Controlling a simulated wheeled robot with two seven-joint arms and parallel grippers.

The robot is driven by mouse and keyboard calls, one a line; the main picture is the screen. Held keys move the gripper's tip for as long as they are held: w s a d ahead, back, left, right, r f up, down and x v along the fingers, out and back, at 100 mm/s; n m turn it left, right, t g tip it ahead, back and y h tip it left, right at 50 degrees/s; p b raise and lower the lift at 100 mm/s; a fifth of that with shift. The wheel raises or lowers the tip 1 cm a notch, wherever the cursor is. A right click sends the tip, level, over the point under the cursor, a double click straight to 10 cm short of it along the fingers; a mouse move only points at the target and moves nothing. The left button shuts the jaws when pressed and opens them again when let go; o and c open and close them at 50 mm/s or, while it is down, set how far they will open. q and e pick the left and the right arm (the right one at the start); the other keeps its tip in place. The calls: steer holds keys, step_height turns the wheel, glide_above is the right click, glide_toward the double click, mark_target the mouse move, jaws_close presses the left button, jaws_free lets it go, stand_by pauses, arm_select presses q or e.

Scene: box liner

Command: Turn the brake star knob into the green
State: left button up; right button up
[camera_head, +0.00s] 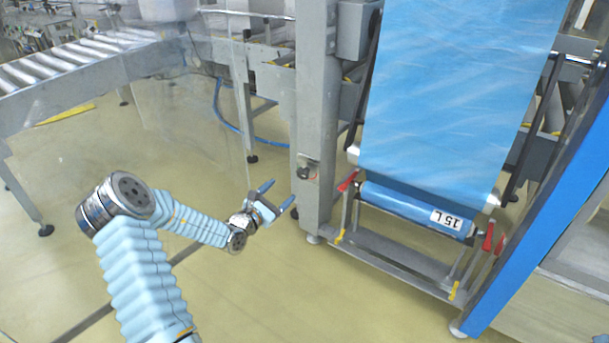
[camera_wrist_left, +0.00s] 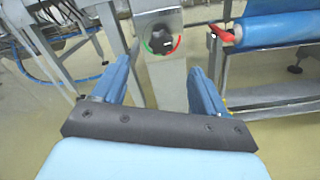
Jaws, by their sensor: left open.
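The brake star knob (camera_wrist_left: 160,41) is dark and sits on a grey machine post. Around it in the left wrist view is a dial plate (camera_wrist_left: 173,54) with a green arc on its left and a red arc on its right. A small white mark shows on the knob; I cannot tell exactly where it points. In the head view the knob (camera_head: 304,172) is small, low on the post. My left gripper (camera_head: 280,195) is open and empty, its fingers towards the knob, short of it and not touching. In the left wrist view the gripper (camera_wrist_left: 160,85) has the knob beyond and between its blue fingers. My right gripper is not in view.
Right of the post (camera_head: 316,100) hangs a blue film web (camera_head: 460,80) above a blue roll labelled 15 L (camera_head: 400,203). A red lever (camera_head: 348,181) stands close to the knob's right. A roller conveyor (camera_head: 80,60) is at the upper left. The floor below the gripper is clear.

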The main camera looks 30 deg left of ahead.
mark_target(299, 173)
arm_select(q)
steer(key=w, duration=0.4)
steer(key=w+b, duration=0.1)
steer(key=w, duration=0.3)
steer(key=w+d, duration=0.1)
steer(key=w, duration=0.3)
steer(key=shift+w+b, duration=0.1)
steer(key=shift+b, duration=0.3)
steer(key=shift+c, duration=0.5)
steer(key=shift+d, duration=0.1)
steer(key=c, duration=0.9)
steer(key=shift+r+n+p, duration=0.15)
steer(key=shift+n+p, duration=1.15)
steer(key=shift+p, duration=0.3)
steer(key=n+p, duration=0.3)
steer(key=n, duration=0.1)
steer(key=n+p, duration=0.1)
steer(key=n, duration=0.2)
steer(key=n+p, duration=0.1)
steer(key=n, duration=0.1)
steer(key=shift+a+p, duration=0.3)
steer(key=shift+p, duration=0.05)
steer(key=n, duration=0.1)
steer(key=n+p, duration=0.1)
steer(key=n, duration=0.3)
steer(key=shift+a+f, duration=0.1)
steer(key=shift+f, duration=0.2)
